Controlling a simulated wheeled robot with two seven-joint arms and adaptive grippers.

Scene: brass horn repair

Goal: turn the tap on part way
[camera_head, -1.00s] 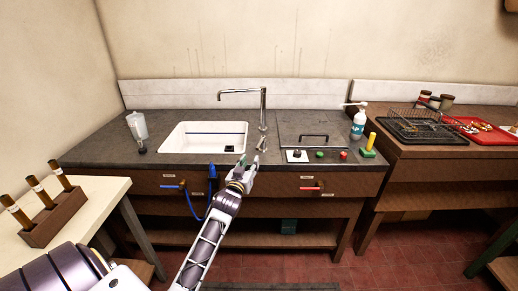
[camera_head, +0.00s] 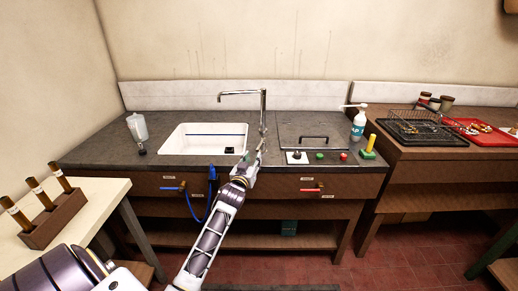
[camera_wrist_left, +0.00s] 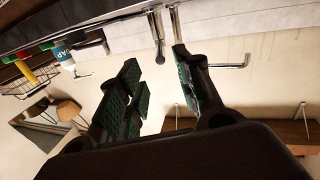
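The tap (camera_head: 263,110) is a silver column behind the sink with a spout pointing left. My left gripper (camera_head: 253,163) is at the counter's front, below the tap column in the picture, and hides most of the small lever at its foot. In the left wrist view the tap (camera_wrist_left: 233,66) appears tilted, and its short lever (camera_wrist_left: 156,30) hangs between the directions of my fingers. My left gripper (camera_wrist_left: 160,85) is open, with a clear gap between its dark green pads and nothing in it. I cannot tell whether a finger touches the lever. My right gripper is out of view.
The white sink (camera_head: 190,141) is left of the tap. A panel with a knob and buttons (camera_head: 320,156), a soap bottle (camera_head: 358,124) and a yellow-handled tool (camera_head: 369,146) stand to the right. A blue hose (camera_head: 190,203) hangs in front. A bottle (camera_head: 138,127) stands at left.

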